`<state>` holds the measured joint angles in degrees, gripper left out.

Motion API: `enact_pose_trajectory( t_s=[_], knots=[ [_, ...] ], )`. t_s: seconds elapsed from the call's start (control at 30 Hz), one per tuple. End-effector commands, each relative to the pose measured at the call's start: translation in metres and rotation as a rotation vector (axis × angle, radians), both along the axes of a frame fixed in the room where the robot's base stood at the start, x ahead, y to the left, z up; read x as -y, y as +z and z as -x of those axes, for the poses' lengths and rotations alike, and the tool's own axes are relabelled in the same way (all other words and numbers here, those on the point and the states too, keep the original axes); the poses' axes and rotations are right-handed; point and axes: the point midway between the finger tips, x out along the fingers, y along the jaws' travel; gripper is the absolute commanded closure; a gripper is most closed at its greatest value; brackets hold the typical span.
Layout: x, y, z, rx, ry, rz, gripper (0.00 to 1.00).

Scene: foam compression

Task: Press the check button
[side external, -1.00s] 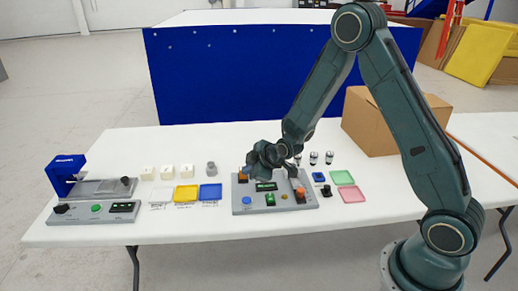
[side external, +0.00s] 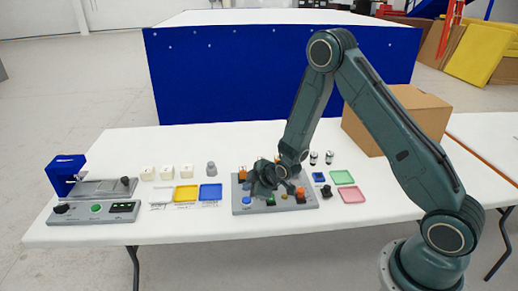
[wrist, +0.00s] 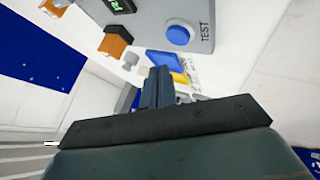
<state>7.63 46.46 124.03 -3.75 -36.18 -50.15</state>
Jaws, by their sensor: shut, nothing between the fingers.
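A grey control panel (side external: 240,209) lies on the white table, with a blue button (side external: 247,201) at its front left corner. In the wrist view the blue button (wrist: 180,36) has the word TEST beside it. No button marked as check can be read. A separate grey station at the left has a green button (side external: 97,208). My gripper (side external: 257,187) is low over the panel and hides part of its middle. In the wrist view my gripper (wrist: 158,72) shows its fingers together, empty, and apart from the blue button in the picture.
White blocks (side external: 165,172), a grey cylinder (side external: 210,168), a yellow tray (side external: 186,193) and a blue tray (side external: 210,192) lie left of the panel. Green (side external: 342,177) and pink (side external: 352,195) trays lie right. A cardboard box (side external: 420,112) stands behind.

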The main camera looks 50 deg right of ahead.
Motion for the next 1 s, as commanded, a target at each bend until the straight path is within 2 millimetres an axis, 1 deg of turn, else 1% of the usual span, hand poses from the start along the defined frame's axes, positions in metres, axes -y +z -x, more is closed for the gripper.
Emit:
enact_pose_trajectory(
  t_s=[0.03,0.1,0.33,1.0],
  knots=[
    [0.000,-0.006,0.000,-0.002,0.001,-0.001,1.00],
    [0.000,-0.011,0.000,-0.002,0.001,-0.001,1.00],
    [0.000,-0.022,0.000,0.000,0.000,0.000,1.00],
    [0.000,-0.024,0.000,0.000,0.000,0.000,1.00]
  ],
)
